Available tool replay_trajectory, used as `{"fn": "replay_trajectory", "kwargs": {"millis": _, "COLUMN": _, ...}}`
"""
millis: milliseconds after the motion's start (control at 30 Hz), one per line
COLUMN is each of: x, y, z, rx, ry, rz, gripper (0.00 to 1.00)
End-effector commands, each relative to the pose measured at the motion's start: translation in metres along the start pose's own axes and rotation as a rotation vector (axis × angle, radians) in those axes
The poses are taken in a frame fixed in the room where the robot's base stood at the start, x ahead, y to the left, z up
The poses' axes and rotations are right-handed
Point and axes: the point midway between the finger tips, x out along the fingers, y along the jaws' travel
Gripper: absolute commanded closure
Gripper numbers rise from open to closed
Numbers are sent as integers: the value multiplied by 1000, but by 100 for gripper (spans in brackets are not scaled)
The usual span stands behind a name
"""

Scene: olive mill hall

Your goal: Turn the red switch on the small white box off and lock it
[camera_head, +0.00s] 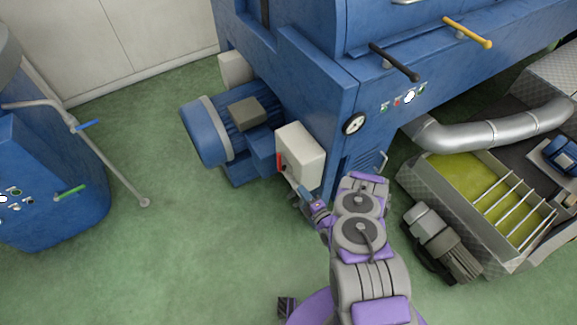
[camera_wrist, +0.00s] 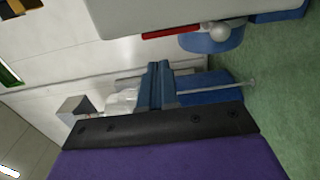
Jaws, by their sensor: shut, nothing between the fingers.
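The small white box (camera_head: 301,152) is on the side of the big blue machine, near the picture's middle in the head view. The red switch (camera_head: 279,162) is on its left-facing front and looks about upright. In the wrist view the white box (camera_wrist: 150,12) fills the top edge, with the red switch (camera_wrist: 172,33) along its lower side. A round pale knob (camera_wrist: 218,32) shows beside the switch; I cannot tell what it is. My gripper (camera_head: 293,184) is just below the box's front in the head view. In the wrist view its fingers (camera_wrist: 158,64) are together, empty and apart from the switch.
A blue motor (camera_head: 222,128) stands left of the box. The blue machine (camera_head: 300,75) rises behind it, with a gauge (camera_head: 354,123) to the right. A metal trough (camera_head: 480,205) is at the right. Green floor (camera_head: 200,250) is free at front left.

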Motion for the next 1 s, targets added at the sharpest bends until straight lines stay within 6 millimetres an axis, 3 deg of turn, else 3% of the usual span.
{"fn": "replay_trajectory", "kwargs": {"millis": 267, "x": 14, "y": -2, "z": -1, "rx": -1, "ry": 1, "rz": 1, "gripper": 100}}
{"fn": "replay_trajectory", "kwargs": {"millis": 800, "x": 113, "y": -3, "z": -2, "rx": -2, "ry": 3, "rz": 1, "gripper": 100}}
{"fn": "replay_trajectory", "kwargs": {"millis": 1000, "x": 134, "y": -1, "z": -1, "rx": -1, "ry": 1, "rz": 1, "gripper": 100}}
